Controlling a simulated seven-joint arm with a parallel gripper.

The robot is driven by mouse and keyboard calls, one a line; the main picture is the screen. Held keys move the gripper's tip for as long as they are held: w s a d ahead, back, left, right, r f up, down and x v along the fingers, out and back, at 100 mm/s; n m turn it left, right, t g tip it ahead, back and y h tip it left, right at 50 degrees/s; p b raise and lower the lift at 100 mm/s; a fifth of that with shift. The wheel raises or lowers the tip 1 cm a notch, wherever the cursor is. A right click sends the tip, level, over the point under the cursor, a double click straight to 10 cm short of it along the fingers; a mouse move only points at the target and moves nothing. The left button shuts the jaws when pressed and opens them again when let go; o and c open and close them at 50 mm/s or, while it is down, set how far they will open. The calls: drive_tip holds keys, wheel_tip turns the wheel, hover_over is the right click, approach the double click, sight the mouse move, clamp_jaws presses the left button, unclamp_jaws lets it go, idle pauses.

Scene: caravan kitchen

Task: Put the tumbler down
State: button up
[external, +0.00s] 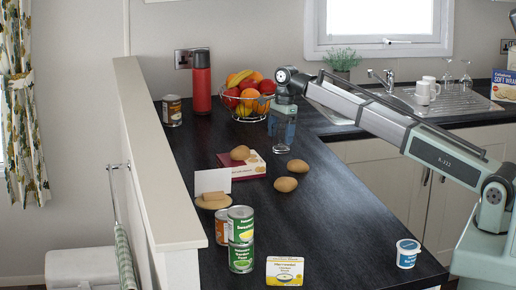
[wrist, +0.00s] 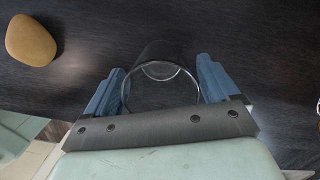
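The tumbler is a clear glass, seen in the external view (external: 281,148) below my gripper (external: 283,125), over the far part of the dark counter. In the wrist view its round rim (wrist: 161,71) shows between the two blue fingers of my gripper (wrist: 161,90), which lie against its sides. My gripper points down and is shut on the tumbler, which looks upright. I cannot tell whether its base touches the counter.
A fruit basket (external: 246,104) and red flask (external: 201,82) stand behind. Cans (external: 241,258), a yellow-white tub (external: 285,270) and a white-blue tub (external: 407,253) stand in front. The counter's middle (external: 335,215) is clear.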

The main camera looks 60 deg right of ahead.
drive_tip(key=shift+o, duration=0.7)
wheel_tip(320, 180, up, 12)
drive_tip(key=d, duration=0.1)
drive_tip(key=shift+s+d+r, duration=0.15)
drive_tip(key=shift+s, duration=0.15)
